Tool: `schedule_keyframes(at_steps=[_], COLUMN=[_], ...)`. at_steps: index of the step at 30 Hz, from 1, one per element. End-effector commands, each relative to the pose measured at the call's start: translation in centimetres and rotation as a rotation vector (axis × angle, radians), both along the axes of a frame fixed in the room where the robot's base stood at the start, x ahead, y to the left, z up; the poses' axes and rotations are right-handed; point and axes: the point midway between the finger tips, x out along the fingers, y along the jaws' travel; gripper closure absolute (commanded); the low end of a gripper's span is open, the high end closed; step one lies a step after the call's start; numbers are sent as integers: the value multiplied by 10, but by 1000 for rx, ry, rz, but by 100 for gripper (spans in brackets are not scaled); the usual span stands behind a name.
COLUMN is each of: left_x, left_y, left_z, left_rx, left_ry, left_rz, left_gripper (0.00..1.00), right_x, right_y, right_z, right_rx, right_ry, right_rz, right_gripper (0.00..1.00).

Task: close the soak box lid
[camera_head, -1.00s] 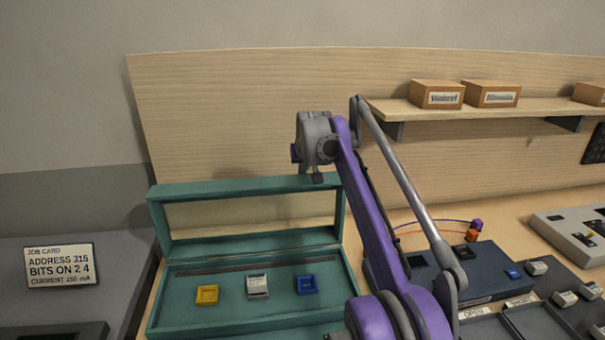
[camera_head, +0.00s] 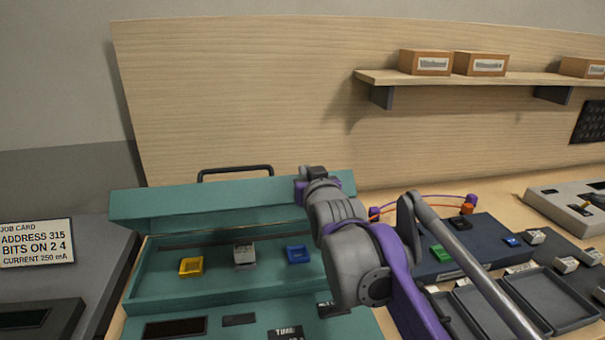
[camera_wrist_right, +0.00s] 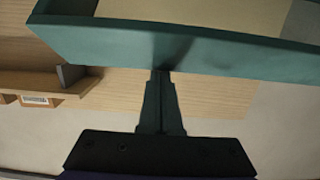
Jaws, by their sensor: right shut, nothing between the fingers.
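The soak box (camera_head: 140,290) is a teal case on the bench at lower left in the head view. Its teal lid (camera_head: 190,207) is part-way down, tilted forward above the box, with a black handle (camera_head: 235,170) behind its upper edge. My right gripper (camera_wrist_right: 161,78) is shut and empty; in the wrist view its fingertips meet the lid's teal frame (camera_wrist_right: 200,48). In the head view my right wrist is at the lid's right end, and the fingertips are hidden. My left gripper is not in view.
Yellow (camera_head: 191,266), grey (camera_head: 244,255) and blue (camera_head: 298,254) blocks sit inside the box. A dark blue console (camera_head: 475,240) and grey trays (camera_head: 555,300) stand to the right. A shelf (camera_head: 450,78) with cartons hangs above. A job card (camera_head: 37,243) is at left.

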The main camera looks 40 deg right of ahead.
Motion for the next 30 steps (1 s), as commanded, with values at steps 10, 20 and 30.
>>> schedule_keyframes(at_steps=[10,20,30], left_x=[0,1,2], left_y=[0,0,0], left_z=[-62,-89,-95], left_rx=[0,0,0], left_ry=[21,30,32], left_rz=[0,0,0], left_gripper=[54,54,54], right_x=[-36,-68,-80], right_y=[23,43,49], right_z=[-40,-75,-94], right_rx=[-109,-224,-222], right_ry=[-175,-365,-360], right_rz=[0,1,1], right_gripper=[100,100,100])
